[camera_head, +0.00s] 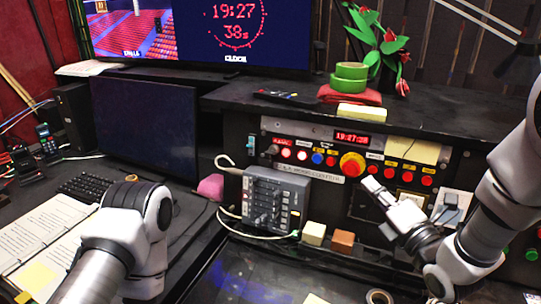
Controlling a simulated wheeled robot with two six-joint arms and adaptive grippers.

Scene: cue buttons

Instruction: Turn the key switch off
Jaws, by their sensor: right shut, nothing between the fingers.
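The control panel (320,180) stands at the back right, with several red buttons, a blue button (317,158) and a large red knob on a yellow base (352,164). I cannot make out which part is the key switch; it is too small to tell or hidden. My right gripper (372,186) is shut and empty. Its tips point at the panel, just below and right of the large knob, and it covers part of the lower panel. I cannot tell whether it touches. My left arm shows at the lower left, but its gripper is not in view.
A grey mixer box (275,202) with cables stands left of my right gripper. A cream block (313,233) and an orange block (342,240) sit below the panel. A dark monitor (145,130), keyboard (84,187) and papers (40,235) are at left. A tape roll (379,297) lies in front.

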